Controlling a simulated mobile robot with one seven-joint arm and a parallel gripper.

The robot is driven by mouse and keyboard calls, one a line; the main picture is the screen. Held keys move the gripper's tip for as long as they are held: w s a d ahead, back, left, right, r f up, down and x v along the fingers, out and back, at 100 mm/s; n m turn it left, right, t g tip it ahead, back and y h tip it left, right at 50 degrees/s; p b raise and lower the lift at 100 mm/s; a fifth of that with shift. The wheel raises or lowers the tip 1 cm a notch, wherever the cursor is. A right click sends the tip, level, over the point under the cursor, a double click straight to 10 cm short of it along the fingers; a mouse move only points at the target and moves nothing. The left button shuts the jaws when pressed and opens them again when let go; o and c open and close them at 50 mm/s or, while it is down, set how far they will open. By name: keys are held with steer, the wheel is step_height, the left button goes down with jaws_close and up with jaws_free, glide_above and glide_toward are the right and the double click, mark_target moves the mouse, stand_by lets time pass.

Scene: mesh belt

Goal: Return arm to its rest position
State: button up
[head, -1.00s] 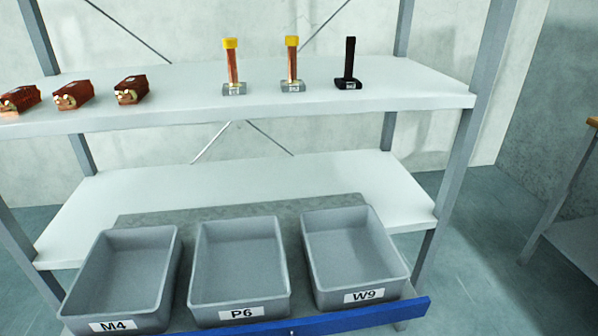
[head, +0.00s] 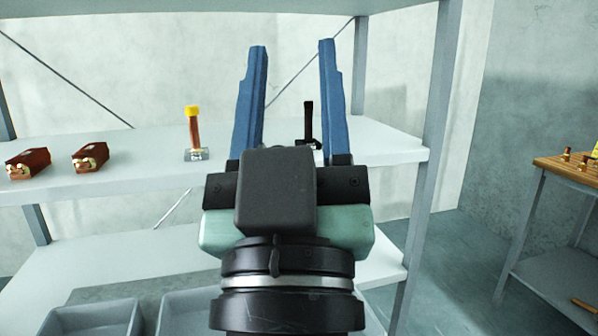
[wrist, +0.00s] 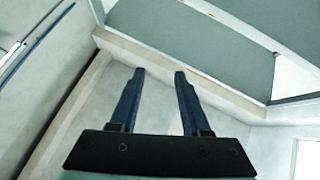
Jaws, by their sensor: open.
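My gripper (head: 292,45) stands upright in the middle of the head view, in front of the shelf rack. Its two blue fingers are spread apart with nothing between them. In the wrist view my gripper (wrist: 159,73) also shows as open and empty, pointing toward wall and ceiling surfaces. My wrist and gripper body hide part of the upper shelf and the lower shelf behind.
The upper shelf (head: 110,147) bears reddish-brown blocks (head: 91,157), a yellow-topped upright piece (head: 193,130) and a black upright piece (head: 308,122). Grey bins (head: 95,318) stand below. A wooden-topped table (head: 565,172) with small pieces is at right. Floor between rack and table is clear.

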steer(key=s+r+m+t+p, duration=0.1)
steer(key=s+r+p, duration=0.2)
steer(key=r+p, duration=1.5)
step_height(320, 180, up, 4)
steer(key=shift+d+r, duration=0.2)
steer(key=shift+r, duration=0.05)
